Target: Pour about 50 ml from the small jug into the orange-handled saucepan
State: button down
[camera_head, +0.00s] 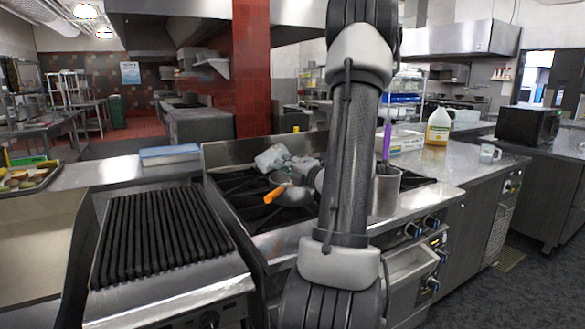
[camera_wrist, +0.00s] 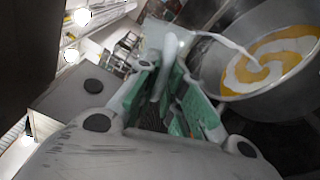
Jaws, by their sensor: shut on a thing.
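The small jug (camera_head: 272,157), pale and translucent, is tilted over the stove in the head view. It also shows at the top of the wrist view (camera_wrist: 153,37). My gripper (camera_head: 303,165) is shut on its handle, with green finger pads (camera_wrist: 165,88) around it. A white stream runs from the jug's lip into the saucepan (camera_wrist: 228,57). Inside the pan, white liquid makes a swirl on a yellow-orange content. In the head view the saucepan (camera_head: 294,195) sits on the burner just below the jug, its orange handle (camera_head: 274,195) pointing front left. My arm hides the area to its right.
A ribbed grill (camera_head: 160,240) stands left of the stove. A tall metal pot (camera_head: 386,188) with a purple-handled tool (camera_head: 387,142) stands right of my arm. A yellow bottle (camera_head: 438,127) and a clear jug (camera_head: 489,153) stand on the right counter.

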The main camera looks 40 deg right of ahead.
aim_at(264, 165)
jog(key=shift+d, duration=0.1)
jog(key=shift+a+f+n, duration=0.2)
jog(key=shift+n, duration=0.1)
jog(key=f+n, duration=0.1)
jog(key=n, duration=0.1)
jog(key=shift+f+n, duration=0.1)
jog(key=shift+n, duration=0.3)
jog(key=n, duration=0.2)
jog(key=r+n, duration=0.1)
jog(key=shift+w+a+r+n+y, duration=0.1)
jog(key=shift+a+n+y, duration=0.1)
jog(key=shift+n+y, duration=0.15)
dwell(1.3)
jog(key=a+n, duration=0.1)
jog(key=a+f+n, duration=0.1)
jog(key=n, duration=0.1)
jog(key=shift+w+f, duration=0.15)
jog(key=shift+f, duration=0.15)
jog(key=shift+a+n, duration=0.3)
jog(key=shift+n, duration=0.25)
jog(key=a+n, duration=0.1)
jog(key=r+n, duration=0.1)
jog(key=n, duration=0.1)
jog(key=shift+w+a+r+n, duration=0.2)
jog(key=shift+a+n, duration=0.1)
jog(key=shift+a, duration=0.05)
